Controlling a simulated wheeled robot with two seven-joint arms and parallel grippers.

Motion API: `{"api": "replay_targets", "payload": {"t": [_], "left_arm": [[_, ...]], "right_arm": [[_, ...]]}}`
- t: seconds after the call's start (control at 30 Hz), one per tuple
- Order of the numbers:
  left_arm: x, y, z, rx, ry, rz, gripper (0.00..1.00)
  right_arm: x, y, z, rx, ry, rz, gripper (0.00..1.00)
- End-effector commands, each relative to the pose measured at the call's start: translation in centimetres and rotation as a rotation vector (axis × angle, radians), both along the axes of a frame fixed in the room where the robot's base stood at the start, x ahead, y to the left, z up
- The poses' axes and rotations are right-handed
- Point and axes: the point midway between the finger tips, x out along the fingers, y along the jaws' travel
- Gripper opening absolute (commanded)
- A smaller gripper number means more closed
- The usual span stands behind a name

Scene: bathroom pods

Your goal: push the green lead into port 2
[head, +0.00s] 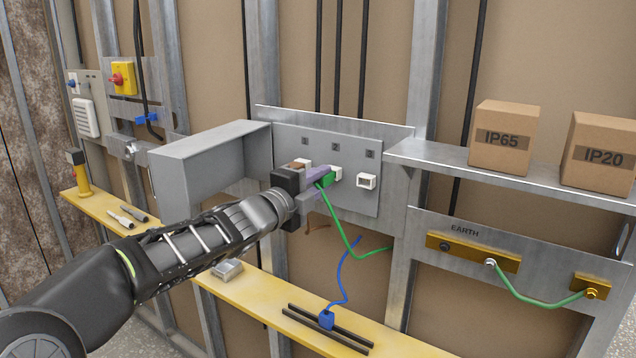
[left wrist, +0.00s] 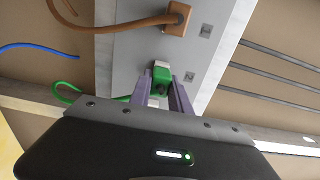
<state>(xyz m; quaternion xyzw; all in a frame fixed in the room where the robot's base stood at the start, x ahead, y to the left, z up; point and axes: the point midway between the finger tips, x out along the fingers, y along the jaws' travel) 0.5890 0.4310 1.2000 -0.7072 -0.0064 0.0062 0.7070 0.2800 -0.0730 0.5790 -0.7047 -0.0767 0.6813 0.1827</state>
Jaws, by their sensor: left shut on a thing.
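My left gripper (head: 318,183) is shut on the green plug of the green lead (head: 323,181), in front of the grey panel (head: 285,143). The green plug (left wrist: 161,80) shows between my purple fingers in the left wrist view. Its front end is at the white middle port (head: 337,174); I cannot tell how deep it sits. The green cable hangs below in a loop. The brown plug (left wrist: 177,18) is at the left port, largely hidden by my gripper in the head view. The right white port (head: 366,181) is empty. My right gripper is not in view.
An open grey box door (head: 205,160) juts out left of the panel. A metal shelf (head: 440,158) with two cartons sits at the right, above the earth bar (head: 470,250).

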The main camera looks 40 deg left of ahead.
Motion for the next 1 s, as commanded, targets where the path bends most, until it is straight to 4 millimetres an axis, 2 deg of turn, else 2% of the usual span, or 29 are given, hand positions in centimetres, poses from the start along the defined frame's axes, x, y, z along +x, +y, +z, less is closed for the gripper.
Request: {"api": "replay_targets", "payload": {"t": [0.17, 0.2, 0.47, 0.77, 0.87, 1.0], "left_arm": [[0.5, 0.0, 0.0, 0.0, 0.0, -0.001, 0.0], [0.4, 0.0, 0.0, 0.0, 0.0, -0.001, 0.26], [0.4, 0.0, 0.0, 0.0, 0.0, -0.001, 0.48], [0.3, 0.0, 0.0, 0.0, 0.0, 0.0, 0.48], [-0.3, 0.1, 0.0, -0.001, -0.001, 0.001, 0.48], [-2.1, 0.1, 0.0, -0.001, -0.002, 0.002, 0.48]], "right_arm": [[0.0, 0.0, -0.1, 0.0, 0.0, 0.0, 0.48], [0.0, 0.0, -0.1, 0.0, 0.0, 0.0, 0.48], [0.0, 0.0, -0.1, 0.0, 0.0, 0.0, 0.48], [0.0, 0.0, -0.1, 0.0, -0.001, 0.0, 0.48], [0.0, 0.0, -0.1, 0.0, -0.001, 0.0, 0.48], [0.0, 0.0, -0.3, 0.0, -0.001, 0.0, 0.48]]}}
